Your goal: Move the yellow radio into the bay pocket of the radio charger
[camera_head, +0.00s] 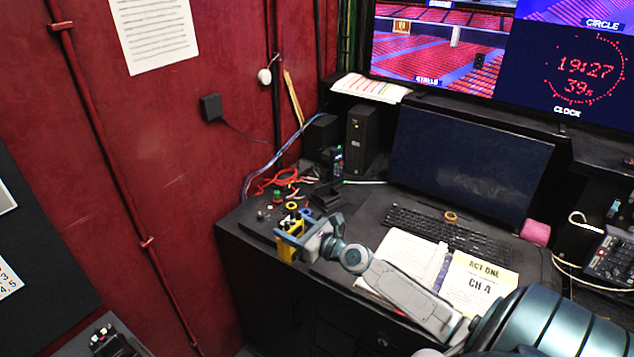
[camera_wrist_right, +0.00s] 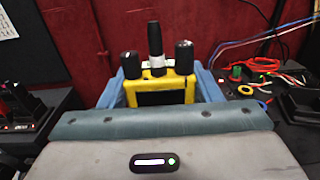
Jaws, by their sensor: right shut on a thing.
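The yellow radio (camera_head: 290,247) is held between the fingers of my right gripper (camera_head: 300,238), at the front left edge of the desk. In the right wrist view the radio (camera_wrist_right: 160,91) stands upright between the blue fingers, with a black antenna and two black knobs on top. Its lower part is hidden by the gripper body. A black unit with small red lights (camera_wrist_right: 20,124), which looks like a charger, is at the left of the wrist view. A black cradle-like block (camera_head: 325,197) lies on the desk; I cannot tell which is the radio charger. My left gripper is out of view.
Red cables (camera_head: 277,181), small knobs and rolls of tape crowd the desk's back left corner. A keyboard (camera_head: 446,230), an open script (camera_head: 410,257) and a monitor (camera_head: 468,165) are to the right. The red wall (camera_head: 170,180) rises at left.

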